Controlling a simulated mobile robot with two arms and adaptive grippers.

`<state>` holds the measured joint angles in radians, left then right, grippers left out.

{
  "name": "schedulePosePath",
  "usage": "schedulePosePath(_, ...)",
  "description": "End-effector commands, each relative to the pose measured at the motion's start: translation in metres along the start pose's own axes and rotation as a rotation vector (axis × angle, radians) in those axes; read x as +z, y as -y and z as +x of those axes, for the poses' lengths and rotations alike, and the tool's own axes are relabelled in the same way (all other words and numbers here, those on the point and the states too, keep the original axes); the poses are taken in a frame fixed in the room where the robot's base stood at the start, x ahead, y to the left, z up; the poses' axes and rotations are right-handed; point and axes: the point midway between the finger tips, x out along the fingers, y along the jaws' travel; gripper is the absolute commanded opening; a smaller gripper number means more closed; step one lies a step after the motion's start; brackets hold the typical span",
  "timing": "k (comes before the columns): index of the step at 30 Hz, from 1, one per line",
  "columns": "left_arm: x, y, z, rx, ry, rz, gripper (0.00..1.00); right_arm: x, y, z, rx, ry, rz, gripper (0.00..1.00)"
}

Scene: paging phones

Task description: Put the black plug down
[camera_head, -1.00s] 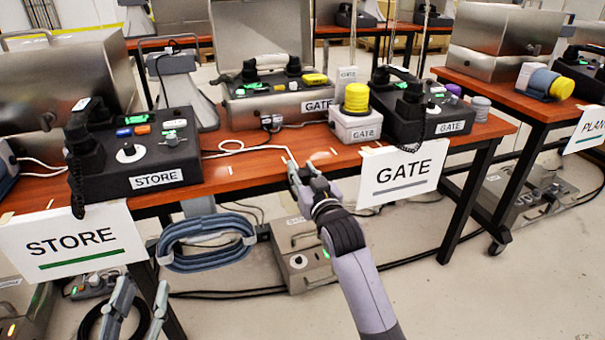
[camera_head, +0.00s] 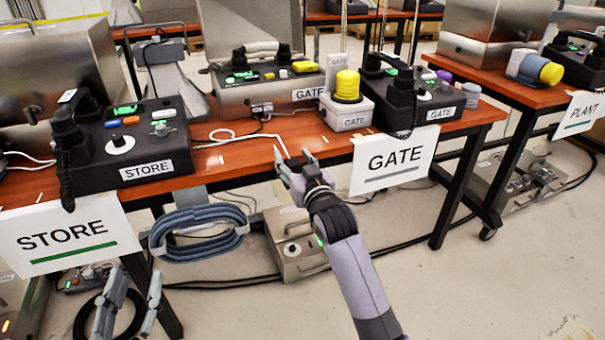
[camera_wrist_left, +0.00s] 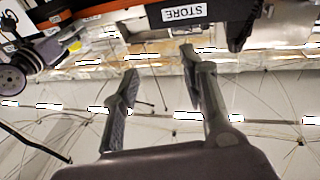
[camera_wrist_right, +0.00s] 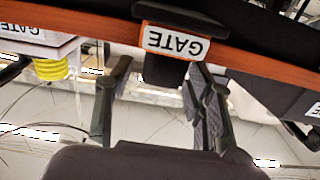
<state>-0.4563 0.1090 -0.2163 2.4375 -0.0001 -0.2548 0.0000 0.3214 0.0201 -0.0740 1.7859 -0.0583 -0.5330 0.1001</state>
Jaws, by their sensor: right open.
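My right gripper (camera_head: 296,160) is open at the front edge of the wooden table, left of the white GATE sign. In the right wrist view its fingers (camera_wrist_right: 160,100) stand apart. A dark block (camera_wrist_right: 165,70) shows between them below a GATE label; I cannot tell whether it is the black plug or whether the fingers touch it. A small dark connector (camera_head: 262,108) sits at the front of the steel GATE case, with a white cable on the table nearby. My left gripper (camera_head: 125,305) is open and empty, low in front of the STORE table.
The black STORE phone (camera_head: 120,145) stands at the left, the black GATE phone (camera_head: 415,100) at the right. A grey box with a yellow button (camera_head: 347,88) stands between them. A coiled blue hose (camera_head: 200,232) hangs below the edge. Bare table lies behind my right gripper.

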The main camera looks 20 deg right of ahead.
Motion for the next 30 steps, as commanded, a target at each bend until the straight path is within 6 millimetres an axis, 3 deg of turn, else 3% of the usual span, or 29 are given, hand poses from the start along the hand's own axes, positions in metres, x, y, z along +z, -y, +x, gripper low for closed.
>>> schedulePosePath(8, 0.044, 0.007, -0.012, -0.015, 0.262, 0.005, 0.4, 0.001, 0.0, -0.043, 0.0, 0.006, -0.001, 0.49)
schedulePosePath(15, 0.085, 0.013, -0.035, -0.03, 0.504, 0.007, 0.4, 0.001, 0.0, -0.087, 0.0, 0.006, -0.001, 0.49)
schedulePosePath(23, 0.106, 0.016, -0.054, -0.038, 0.64, 0.006, 0.4, 0.002, 0.0, -0.115, 0.0, 0.005, -0.001, 0.49)
schedulePosePath(26, 0.108, 0.017, -0.056, -0.039, 0.654, 0.006, 0.4, 0.014, 0.003, -0.129, -0.008, 0.042, -0.007, 0.49)
schedulePosePath(30, 0.109, 0.017, -0.056, -0.039, 0.658, 0.006, 0.4, 0.058, 0.017, -0.176, -0.051, 0.199, -0.029, 0.49)
